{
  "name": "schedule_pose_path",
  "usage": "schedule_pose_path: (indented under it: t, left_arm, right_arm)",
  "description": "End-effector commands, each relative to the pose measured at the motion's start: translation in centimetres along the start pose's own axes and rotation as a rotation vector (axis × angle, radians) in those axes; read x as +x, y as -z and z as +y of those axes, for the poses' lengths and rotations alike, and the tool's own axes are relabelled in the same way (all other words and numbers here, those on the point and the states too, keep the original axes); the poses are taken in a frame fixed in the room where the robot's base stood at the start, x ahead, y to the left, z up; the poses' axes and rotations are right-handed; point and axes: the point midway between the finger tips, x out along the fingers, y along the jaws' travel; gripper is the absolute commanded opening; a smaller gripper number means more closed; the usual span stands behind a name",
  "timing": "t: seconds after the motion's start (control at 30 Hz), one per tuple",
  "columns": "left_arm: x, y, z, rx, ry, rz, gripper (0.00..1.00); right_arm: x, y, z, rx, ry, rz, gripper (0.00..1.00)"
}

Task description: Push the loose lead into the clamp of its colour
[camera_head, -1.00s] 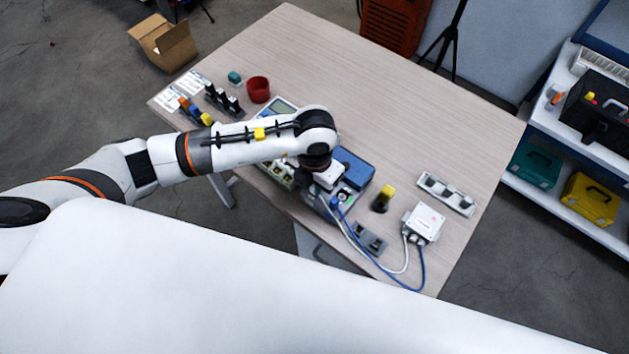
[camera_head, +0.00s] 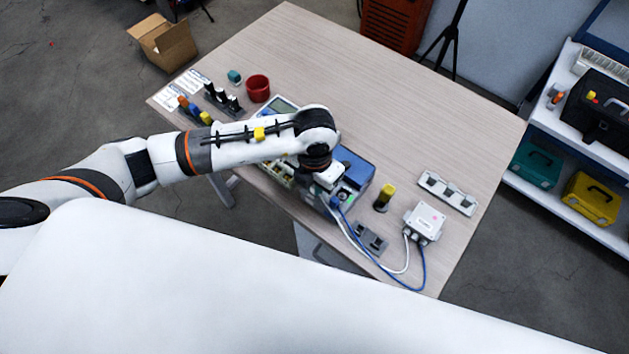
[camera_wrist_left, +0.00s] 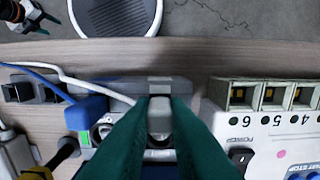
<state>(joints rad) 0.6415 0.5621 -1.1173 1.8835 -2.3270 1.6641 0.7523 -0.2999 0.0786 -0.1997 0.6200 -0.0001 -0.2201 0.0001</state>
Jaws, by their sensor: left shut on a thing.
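My left gripper (camera_head: 325,192) hangs over the front of the blue-topped instrument (camera_head: 357,166), mostly hidden by its own arm. In the left wrist view its green fingers (camera_wrist_left: 160,108) are shut on a pale grey-white piece, which appears to be the end of the white lead (camera_wrist_left: 88,82). This end lies against a grey block (camera_wrist_left: 118,88); whether it is seated in a clamp cannot be told. The blue lead (camera_wrist_left: 35,70) runs to a blue plug (camera_wrist_left: 86,112) beside the fingers. Both leads come from the white junction box (camera_head: 425,221).
A yellow-topped post (camera_head: 385,196), a grey block (camera_head: 370,238) and a grey-white strip (camera_head: 446,194) stand near the instrument. A white unit with numbered sockets (camera_wrist_left: 270,97) is right of the fingers. A red cup (camera_head: 258,88) stands farther back. The table's far right is clear.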

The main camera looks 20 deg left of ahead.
Motion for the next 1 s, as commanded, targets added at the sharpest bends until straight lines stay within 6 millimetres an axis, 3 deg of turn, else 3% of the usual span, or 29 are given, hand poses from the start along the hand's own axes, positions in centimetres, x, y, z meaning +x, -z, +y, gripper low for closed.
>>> schedule_pose_path:
  t: [0.3,0.33,0.47,0.67,0.73,1.0]
  left_arm:
    - [0.14,-0.01,0.0,0.0,0.0,0.0,0.0]
    - [0.14,-0.01,0.0,0.0,0.0,0.0,0.18]
    - [0.14,0.0,0.0,0.0,0.0,0.0,0.39]
    - [0.14,0.0,0.0,0.0,0.0,0.0,0.4]
    - [0.15,-0.01,0.0,0.0,0.0,0.0,0.47]
    - [0.1,0.0,0.01,0.0,0.0,0.0,0.47]
  right_arm:
    - [0.2,0.01,0.01,0.0,0.0,0.0,0.56]
    - [0.2,0.01,0.01,0.0,0.0,0.0,0.56]
    - [0.2,0.01,0.0,0.0,0.0,0.0,0.56]
    - [0.2,0.01,0.0,0.0,0.0,0.0,0.56]
    - [0.2,0.01,0.0,0.0,0.0,0.0,0.56]
    - [0.16,0.01,-0.01,-0.001,0.0,0.0,0.56]
